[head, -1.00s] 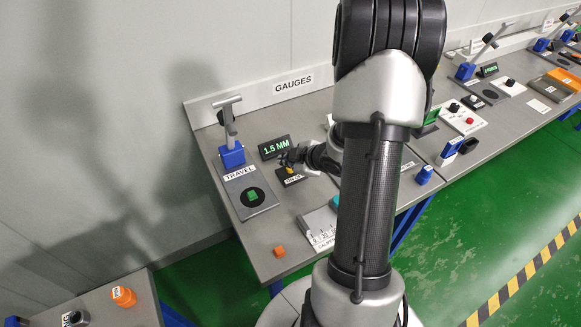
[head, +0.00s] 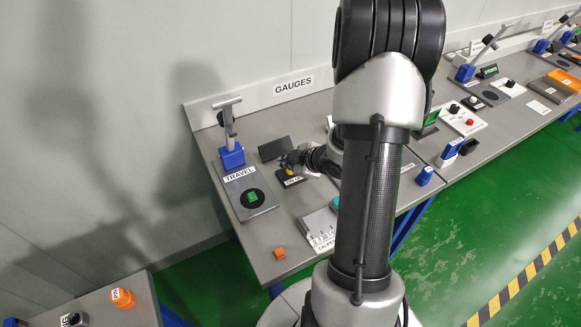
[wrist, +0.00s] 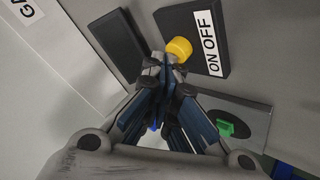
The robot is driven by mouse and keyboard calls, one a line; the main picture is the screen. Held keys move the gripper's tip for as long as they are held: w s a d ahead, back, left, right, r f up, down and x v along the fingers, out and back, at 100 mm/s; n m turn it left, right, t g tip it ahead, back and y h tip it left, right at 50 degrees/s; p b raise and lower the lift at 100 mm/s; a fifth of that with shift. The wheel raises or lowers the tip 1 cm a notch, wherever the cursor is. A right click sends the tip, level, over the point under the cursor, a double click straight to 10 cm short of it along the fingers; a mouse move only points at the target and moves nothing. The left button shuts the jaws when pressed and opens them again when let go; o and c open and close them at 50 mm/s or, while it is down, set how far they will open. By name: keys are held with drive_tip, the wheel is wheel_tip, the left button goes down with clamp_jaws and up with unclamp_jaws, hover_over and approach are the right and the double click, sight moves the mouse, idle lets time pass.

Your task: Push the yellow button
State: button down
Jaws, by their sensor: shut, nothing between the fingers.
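The yellow button (wrist: 179,47) sits on a dark box (wrist: 203,35) with an ON OFF label (wrist: 213,47) in the wrist view. My gripper (wrist: 167,62) is shut and empty, its fingertips right at the near edge of the button; I cannot tell whether they touch it. In the head view my gripper (head: 290,158) is over the ON OFF box (head: 292,181), mostly covering the button. The small display (head: 274,148) behind it is dark and shows no reading.
The travel gauge (head: 242,207) with a green block (head: 252,197) and a lever stand (head: 231,155) is left of my gripper.

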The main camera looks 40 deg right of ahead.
sight(288, 170)
drive_tip(key=shift+r+p, duration=0.35)
drive_tip(key=shift+r, duration=0.2)
wheel_tip(288, 170, up, 6)
drive_tip(key=p, duration=0.5)
drive_tip(key=shift+p, duration=0.3)
